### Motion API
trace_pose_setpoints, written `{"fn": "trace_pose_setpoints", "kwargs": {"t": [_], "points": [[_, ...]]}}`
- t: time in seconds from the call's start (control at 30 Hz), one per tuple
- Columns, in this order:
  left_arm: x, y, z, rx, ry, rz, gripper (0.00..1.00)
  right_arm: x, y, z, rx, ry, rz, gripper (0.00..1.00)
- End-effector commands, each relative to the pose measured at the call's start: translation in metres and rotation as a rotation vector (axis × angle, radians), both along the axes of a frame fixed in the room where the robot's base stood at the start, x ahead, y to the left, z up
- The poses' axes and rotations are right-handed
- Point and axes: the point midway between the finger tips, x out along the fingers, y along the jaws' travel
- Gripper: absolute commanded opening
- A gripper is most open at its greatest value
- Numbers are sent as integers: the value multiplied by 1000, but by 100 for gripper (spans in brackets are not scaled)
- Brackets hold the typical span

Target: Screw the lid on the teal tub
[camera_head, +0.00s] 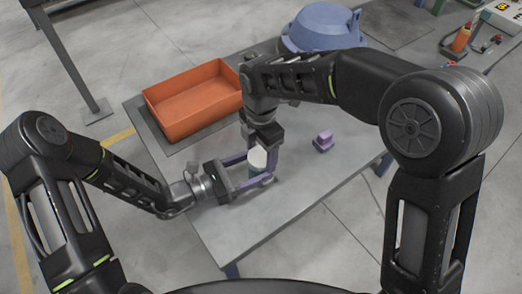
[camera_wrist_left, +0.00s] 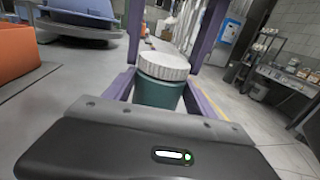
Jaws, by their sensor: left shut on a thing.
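The teal tub (camera_wrist_left: 158,93) stands upright between the purple fingers of my left gripper (camera_head: 254,173), which is shut on it. The white ribbed lid (camera_wrist_left: 164,66) sits on top of the tub, looking level or very slightly tilted; the lid also shows in the head view (camera_head: 258,158). My right gripper (camera_head: 263,156) comes down from above, with one purple finger on each side of the lid. I cannot tell whether those fingers touch the lid. In the head view the fingers hide most of the tub.
An orange tray (camera_head: 192,128) is on the table at the back left. A blue-grey lidded pot (camera_head: 324,28) stands at the back. A small purple block (camera_head: 323,141) lies right of the grippers. The grey tabletop (camera_head: 262,215) is clear towards its front edge.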

Motion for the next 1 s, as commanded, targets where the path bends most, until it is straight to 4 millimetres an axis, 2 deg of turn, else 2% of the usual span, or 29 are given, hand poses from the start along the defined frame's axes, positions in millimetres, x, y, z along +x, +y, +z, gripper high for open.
{"fn": "trace_pose_setpoints", "kwargs": {"t": [0.07,0.63,0.83,1.0], "points": [[0,0,0,0,0,0,0,0,0,0,0,0,0,60],[0,0,0,0,0,0,0,0,0,0,1,-1,0,14],[0,0,0,0,0,0,0,0,0,0,1,-1,-77,13],[0,0,0,0,0,0,0,0,0,0,1,-1,-398,13]]}}
